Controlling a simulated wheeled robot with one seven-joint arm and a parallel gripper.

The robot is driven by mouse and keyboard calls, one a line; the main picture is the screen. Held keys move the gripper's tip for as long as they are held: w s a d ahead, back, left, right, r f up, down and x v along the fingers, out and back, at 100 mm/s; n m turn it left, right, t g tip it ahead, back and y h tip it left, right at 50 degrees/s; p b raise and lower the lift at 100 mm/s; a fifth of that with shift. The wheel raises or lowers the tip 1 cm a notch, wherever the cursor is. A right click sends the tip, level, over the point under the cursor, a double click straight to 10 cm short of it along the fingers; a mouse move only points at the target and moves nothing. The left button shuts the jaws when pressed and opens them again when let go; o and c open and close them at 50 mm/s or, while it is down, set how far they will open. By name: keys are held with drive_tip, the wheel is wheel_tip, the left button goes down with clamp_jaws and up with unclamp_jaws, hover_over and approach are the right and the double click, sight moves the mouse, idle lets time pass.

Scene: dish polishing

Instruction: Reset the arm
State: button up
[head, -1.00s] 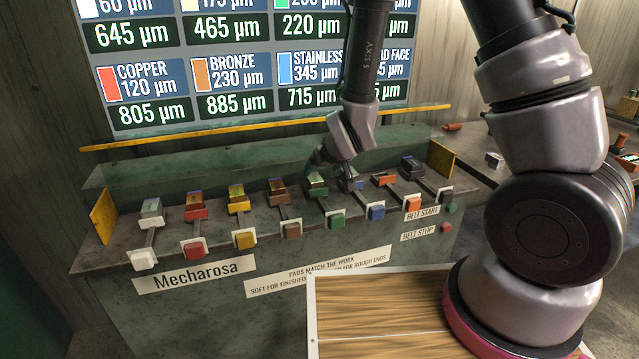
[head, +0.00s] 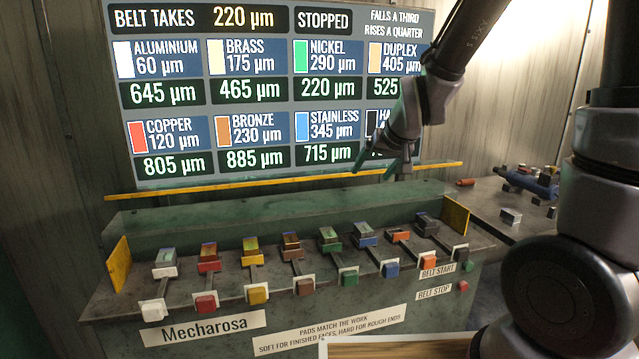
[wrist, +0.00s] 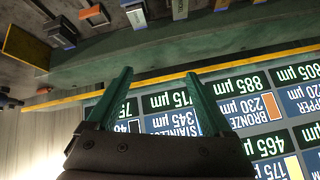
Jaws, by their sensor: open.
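My gripper (head: 382,166) is raised above the back of the console, in front of the lower right of the display board. It is open and empty. In the wrist view its two green fingers (wrist: 158,90) stand well apart with nothing between them. My arm comes down from the upper right in the head view. The green console (head: 140,222) below carries a row of coloured blocks on levers, and my gripper touches none of them.
The display board (head: 250,95) reads "BELT TAKES 220 µm" and "STOPPED". A yellow rail (head: 280,181) runs below it. Yellow end plates (head: 119,263) stand at the console's ends. Belt start (head: 466,266) and belt stop (head: 462,286) buttons sit at the right. A side bench (head: 490,200) holds small parts.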

drive_tip(key=s+d+r+m, duration=0.2)
drive_tip(key=s+d+r, duration=0.4)
drive_tip(key=s+r, duration=0.1)
drive_tip(key=s+d+r+m, duration=0.2)
drive_tip(key=s+d+r, duration=0.3)
drive_tip(key=s+r, duration=0.3)
drive_tip(key=shift+s+d+g+h, duration=0.3)
drive_tip(key=shift+s+d, duration=0.1)
drive_tip(key=shift+s, duration=0.8)
drive_tip(key=shift+r, duration=0.1)
